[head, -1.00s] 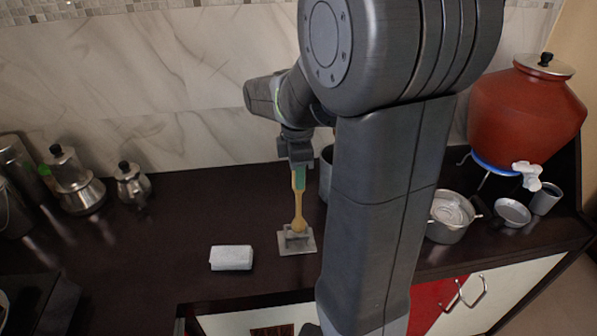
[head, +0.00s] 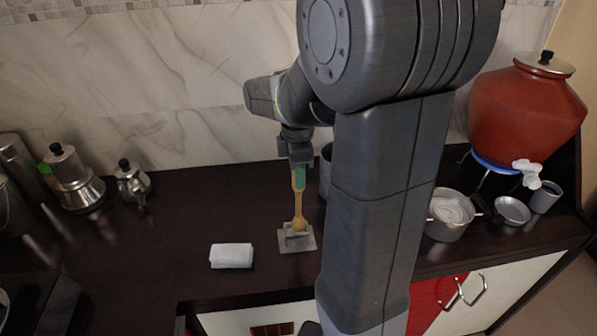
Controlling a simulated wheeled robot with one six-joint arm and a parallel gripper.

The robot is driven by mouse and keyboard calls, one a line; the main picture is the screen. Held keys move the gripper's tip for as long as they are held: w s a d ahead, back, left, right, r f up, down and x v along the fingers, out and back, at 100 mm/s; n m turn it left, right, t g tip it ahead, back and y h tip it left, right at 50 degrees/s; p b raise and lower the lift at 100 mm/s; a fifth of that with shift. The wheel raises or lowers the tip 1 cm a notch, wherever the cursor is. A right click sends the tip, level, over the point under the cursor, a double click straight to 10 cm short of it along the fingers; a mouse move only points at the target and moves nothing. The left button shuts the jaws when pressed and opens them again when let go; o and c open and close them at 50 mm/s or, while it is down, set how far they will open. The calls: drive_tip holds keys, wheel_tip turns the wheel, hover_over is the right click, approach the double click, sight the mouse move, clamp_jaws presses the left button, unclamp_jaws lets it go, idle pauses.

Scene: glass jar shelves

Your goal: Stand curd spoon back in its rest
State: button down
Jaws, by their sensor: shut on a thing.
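The curd spoon (head: 299,208) is a yellow wooden spoon with a green band near the top of its handle. It stands about upright, bowl end down. My gripper (head: 298,166) is shut on the top of its handle. The rest (head: 309,243) is a grey square plate with a raised part, lying on the dark counter. The spoon's lower end is at the rest's raised part; I cannot tell whether it is seated in it or just above it.
A white block (head: 231,256) lies left of the rest. A grey pot (head: 326,172) stands close behind my gripper, partly hidden by my arm. Metal moka pots (head: 75,182) stand at the left. A pan (head: 446,222) and a red clay urn (head: 527,112) are at the right.

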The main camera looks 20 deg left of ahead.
drive_tip(key=shift+f, duration=0.4)
drive_tip(key=c, duration=1.1)
unclamp_jaws()
drive_tip(key=shift+o, duration=0.2)
drive_tip(key=o, duration=1.1)
drive_tip(key=shift+c, duration=0.2)
drive_tip(key=shift+r, duration=0.1)
drive_tip(key=shift+r+p, duration=3.3)
drive_tip(key=shift+r, duration=1.15)
